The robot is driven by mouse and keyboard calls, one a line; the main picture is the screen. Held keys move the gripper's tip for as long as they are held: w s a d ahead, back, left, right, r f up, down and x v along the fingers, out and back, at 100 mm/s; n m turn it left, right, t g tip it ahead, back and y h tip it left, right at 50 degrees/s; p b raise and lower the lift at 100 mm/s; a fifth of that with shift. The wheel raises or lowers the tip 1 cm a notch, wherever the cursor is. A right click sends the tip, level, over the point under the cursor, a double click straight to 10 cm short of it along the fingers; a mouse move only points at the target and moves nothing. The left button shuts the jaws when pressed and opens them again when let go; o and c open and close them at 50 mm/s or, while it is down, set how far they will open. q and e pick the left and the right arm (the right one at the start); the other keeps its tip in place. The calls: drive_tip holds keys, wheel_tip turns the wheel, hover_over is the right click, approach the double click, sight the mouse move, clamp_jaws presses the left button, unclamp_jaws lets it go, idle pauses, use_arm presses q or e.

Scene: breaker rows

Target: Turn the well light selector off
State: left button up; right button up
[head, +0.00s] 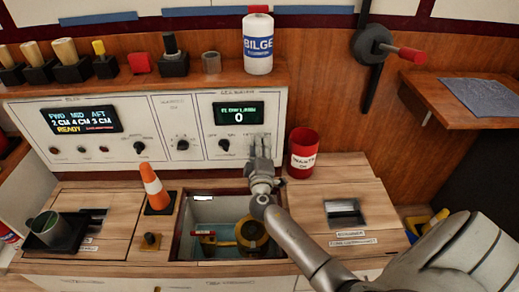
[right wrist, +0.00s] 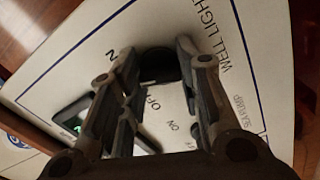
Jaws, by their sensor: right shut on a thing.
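The well light selector is a dark round knob (right wrist: 160,66) on the white panel, beside the printed words WELL LIGHT, in the right wrist view. My right gripper (right wrist: 156,58) has one finger on each side of it and is shut on it. In the head view my right gripper (head: 259,142) reaches the right end of the white panel and hides the selector. ON and OFF marks show close by, but which way the knob points cannot be told. My left gripper is not in view.
The panel (head: 187,110) also carries two lit displays and other knobs. Below my right gripper is an open well (head: 197,219). An orange cone (head: 155,187) stands left of it, a red can (head: 302,152) right of my gripper. A white BILGE bottle (head: 258,44) stands on the shelf above.

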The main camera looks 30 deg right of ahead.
use_arm(q)
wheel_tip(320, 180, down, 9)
drive_tip(key=p, duration=0.2)
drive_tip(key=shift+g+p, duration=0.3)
use_arm(e)
drive_tip(key=shift+f+n, duration=0.1)
drive_tip(key=shift+n, duration=6)
drive_tip(key=o, duration=1)
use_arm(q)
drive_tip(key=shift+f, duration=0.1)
use_arm(e)
drive_tip(key=shift+s+a, duration=0.1)
